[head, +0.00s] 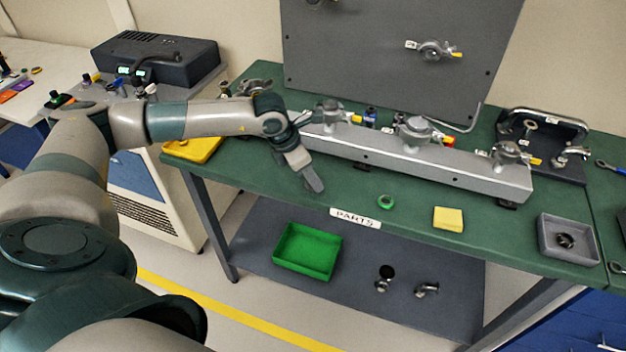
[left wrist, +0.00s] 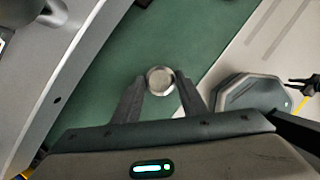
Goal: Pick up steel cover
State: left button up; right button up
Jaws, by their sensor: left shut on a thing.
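The steel cover (left wrist: 160,80) is a small round silver piece in the left wrist view. It sits between the fingertips of my left gripper (left wrist: 158,84), which is shut on it. In the head view my left gripper (head: 314,184) points down over the front part of the green bench, left of the long grey beam. The cover cannot be made out in the head view; the fingers hide it. Whether it still touches the bench, I cannot tell. My right gripper is in neither view.
The long grey beam (head: 440,170) with several valves stands close behind the gripper. A green tape roll (head: 386,201), a yellow pad (head: 448,219) and a grey tray (head: 568,252) lie to the right. A green bin (head: 283,262) is on the lower shelf (head: 350,300).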

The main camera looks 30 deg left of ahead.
pick_arm(q)
jog(key=shift+r, duration=0.1)
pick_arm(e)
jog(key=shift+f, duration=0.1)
